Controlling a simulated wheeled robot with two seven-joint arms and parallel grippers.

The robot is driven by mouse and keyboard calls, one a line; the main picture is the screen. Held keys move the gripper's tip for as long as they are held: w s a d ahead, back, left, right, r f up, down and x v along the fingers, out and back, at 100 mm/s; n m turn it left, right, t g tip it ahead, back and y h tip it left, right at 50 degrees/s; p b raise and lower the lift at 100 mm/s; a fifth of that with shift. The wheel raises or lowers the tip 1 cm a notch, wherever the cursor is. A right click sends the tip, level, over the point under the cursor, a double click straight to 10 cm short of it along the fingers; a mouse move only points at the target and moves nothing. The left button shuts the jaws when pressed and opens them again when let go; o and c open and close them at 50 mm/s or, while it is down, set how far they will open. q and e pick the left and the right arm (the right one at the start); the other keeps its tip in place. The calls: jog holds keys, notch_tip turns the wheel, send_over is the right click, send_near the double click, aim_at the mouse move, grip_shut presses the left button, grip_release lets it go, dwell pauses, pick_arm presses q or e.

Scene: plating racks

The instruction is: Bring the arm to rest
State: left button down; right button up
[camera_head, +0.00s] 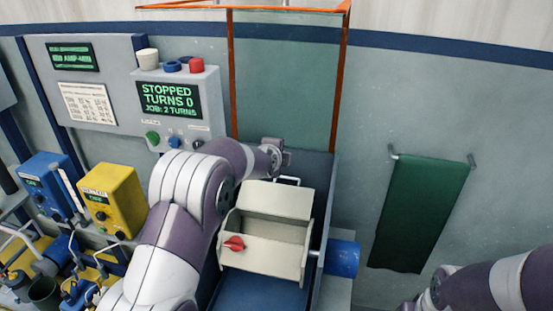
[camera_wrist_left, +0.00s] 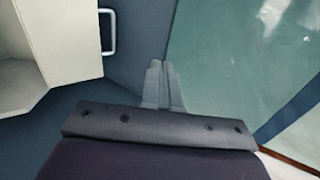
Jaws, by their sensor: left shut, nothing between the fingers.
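In the head view, the left gripper (camera_head: 283,158) is small and partly hidden by the wrist. Part of my right arm (camera_head: 480,288) shows at the lower right, but its gripper is out of view.
A cream open box (camera_head: 275,250) with a red knob (camera_head: 234,243) stands below the wrist. An orange-framed clear panel (camera_head: 285,80) rises behind it. A green cloth (camera_head: 420,210) hangs at right; yellow and blue units stand left.

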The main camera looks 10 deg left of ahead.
pick_arm(q)
jog(key=s+a+f+n+g+b, duration=0.1)
jog(key=s+f+n, duration=0.4)
jog(key=s, duration=0.8)
jog(key=s+a+f+n+g+b, duration=0.1)
jog(key=s+f+n+g+b, duration=0.2)
jog(key=s, duration=1)
jog(key=s+a+f+n+g+b, duration=0.1)
jog(key=s+f+n+g+b, duration=0.1)
jog(key=s+f+n+g, duration=0.4)
jog(key=s+f+n, duration=0.1)
jog(key=s+n, duration=0.3)
jog(key=s, duration=0.3)
jog(key=shift+a+g, duration=0.3)
jog(key=shift+g, duration=0.1)
pick_arm(e)
notch_tip(320, 180, down, 6)
jog(key=shift+w+f, duration=0.2)
jog(key=shift+w, duration=0.2)
pick_arm(q)
jog(key=shift+f, duration=0.15)
pick_arm(e)
jog(key=shift+a, duration=0.15)
pick_arm(q)
jog(key=shift+s, duration=0.1)
pick_arm(e)
jog(key=shift+s+r, duration=0.1)
